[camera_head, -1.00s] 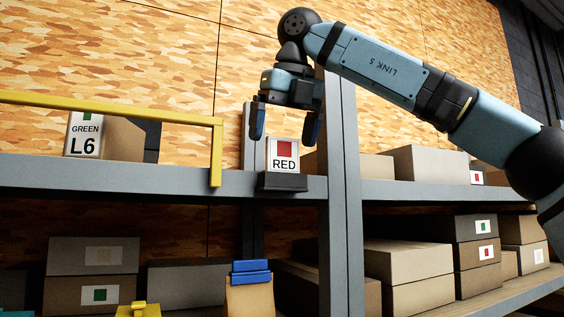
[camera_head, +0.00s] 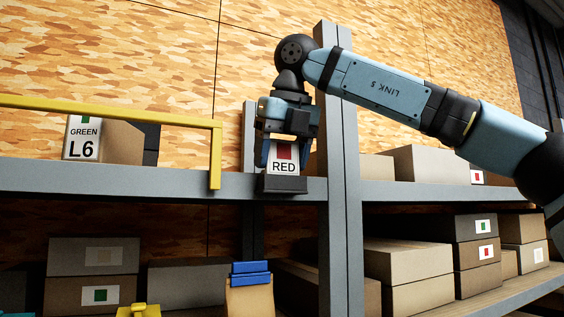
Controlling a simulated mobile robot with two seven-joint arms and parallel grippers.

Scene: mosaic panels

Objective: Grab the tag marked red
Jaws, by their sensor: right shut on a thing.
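The tag marked RED (camera_head: 284,167) is a white card with a red square above black letters. It stands upright in a dark holder (camera_head: 283,184) at the front edge of the upper grey shelf. My right gripper (camera_head: 283,160) reaches down from above, with one finger on each side of the tag. It is shut on the tag, whose lower part still sits at the holder. The tag's top edge is partly hidden by the gripper. My left gripper is not in view.
A yellow rail (camera_head: 215,155) stands left of the tag, in front of a box labelled GREEN L6 (camera_head: 83,140). A grey upright post (camera_head: 340,220) stands close on the right. Cardboard boxes (camera_head: 430,163) sit further right, and more boxes fill the lower shelf.

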